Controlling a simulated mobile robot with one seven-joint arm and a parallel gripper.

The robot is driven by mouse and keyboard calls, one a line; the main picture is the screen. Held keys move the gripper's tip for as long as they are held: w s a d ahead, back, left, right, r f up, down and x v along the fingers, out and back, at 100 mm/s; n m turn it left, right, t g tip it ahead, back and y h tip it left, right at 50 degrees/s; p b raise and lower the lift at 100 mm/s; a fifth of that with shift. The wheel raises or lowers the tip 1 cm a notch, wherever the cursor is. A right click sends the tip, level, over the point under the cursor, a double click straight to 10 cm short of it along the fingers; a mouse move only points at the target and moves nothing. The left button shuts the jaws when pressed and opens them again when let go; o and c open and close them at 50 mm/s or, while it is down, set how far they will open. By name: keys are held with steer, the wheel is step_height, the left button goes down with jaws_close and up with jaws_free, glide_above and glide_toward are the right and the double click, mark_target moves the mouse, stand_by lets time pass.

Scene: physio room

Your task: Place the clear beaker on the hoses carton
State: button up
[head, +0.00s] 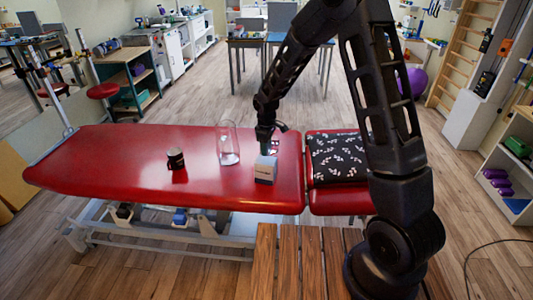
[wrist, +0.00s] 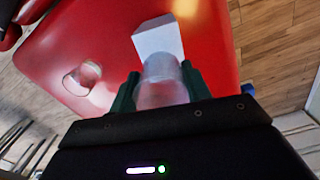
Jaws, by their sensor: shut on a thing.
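My gripper (wrist: 159,84) is shut on the clear beaker (wrist: 162,92), which sits between its two green fingers in the wrist view. The hoses carton, a small pale box (head: 265,170), stands on the red treatment table near its front edge; it also shows in the wrist view (wrist: 157,37), just beyond the beaker. In the head view my gripper (head: 267,148) is right over or just behind the carton, and the beaker is hard to make out there. I cannot tell whether beaker and carton touch.
A tall clear glass vessel (head: 228,145) stands on the red table (head: 110,160), left of the carton, and shows in the wrist view (wrist: 82,78). A dark mug (head: 176,158) is farther left. A black patterned cloth (head: 337,157) lies right. A slatted wooden surface (head: 290,265) is in front.

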steer(key=shift+f, duration=1.7)
steer(key=shift+f, duration=0.1)
steer(key=o, duration=1)
steer(key=r, duration=1.2)
steer(key=shift+s+r, duration=0.15)
steer(key=shift+s, duration=0.05)
